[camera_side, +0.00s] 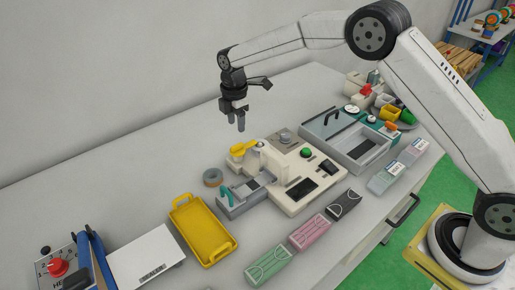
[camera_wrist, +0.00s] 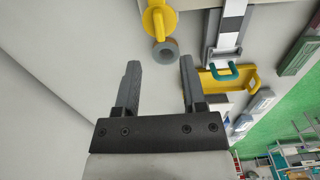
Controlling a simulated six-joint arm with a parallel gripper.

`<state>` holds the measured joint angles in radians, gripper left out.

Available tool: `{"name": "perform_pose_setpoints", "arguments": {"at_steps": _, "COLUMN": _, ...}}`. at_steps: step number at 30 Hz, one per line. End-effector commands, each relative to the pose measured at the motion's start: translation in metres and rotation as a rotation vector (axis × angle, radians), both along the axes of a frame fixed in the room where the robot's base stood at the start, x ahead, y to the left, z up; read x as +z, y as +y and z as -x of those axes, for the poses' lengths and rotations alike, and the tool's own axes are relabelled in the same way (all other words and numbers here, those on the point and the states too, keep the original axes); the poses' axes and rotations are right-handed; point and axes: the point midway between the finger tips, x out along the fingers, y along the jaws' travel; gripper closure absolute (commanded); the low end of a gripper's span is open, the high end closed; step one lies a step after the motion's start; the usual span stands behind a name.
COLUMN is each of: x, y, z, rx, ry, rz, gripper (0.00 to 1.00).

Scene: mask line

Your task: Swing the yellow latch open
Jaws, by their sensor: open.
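The yellow latch (camera_side: 243,149) sits on the back left of the cream machine (camera_side: 287,173), beside a white post. In the wrist view the yellow latch (camera_wrist: 158,18) is at the top centre, beyond the fingertips and apart from them. My gripper (camera_side: 241,124) points down above and behind the latch, with clear air between them. In the wrist view my gripper (camera_wrist: 158,64) has its two fingers wide apart, with nothing between them.
A grey tape roll (camera_side: 212,177) and a yellow tray (camera_side: 203,230) lie left of the machine. A grey slide with a teal handle (camera_side: 226,196) is at its front left. A grey open box (camera_side: 359,148) stands right. The table behind the latch is clear.

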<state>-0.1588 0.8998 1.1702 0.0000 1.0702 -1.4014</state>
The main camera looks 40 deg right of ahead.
Motion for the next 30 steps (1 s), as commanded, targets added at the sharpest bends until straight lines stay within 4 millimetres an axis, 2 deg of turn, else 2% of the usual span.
{"name": "perform_pose_setpoints", "arguments": {"at_steps": 8, "x": -0.002, "y": 0.001, "z": -0.001, "rx": 0.012, "ry": 0.003, "rz": 0.000, "gripper": 0.47}}
{"name": "perform_pose_setpoints", "arguments": {"at_steps": 14, "x": -0.012, "y": 0.001, "z": -0.001, "rx": 0.011, "ry": 0.003, "rz": 0.000, "gripper": 0.47}}
{"name": "perform_pose_setpoints", "arguments": {"at_steps": 30, "x": -0.071, "y": 0.001, "z": -0.001, "rx": 0.011, "ry": 0.003, "rz": -0.003, "gripper": 0.47}}
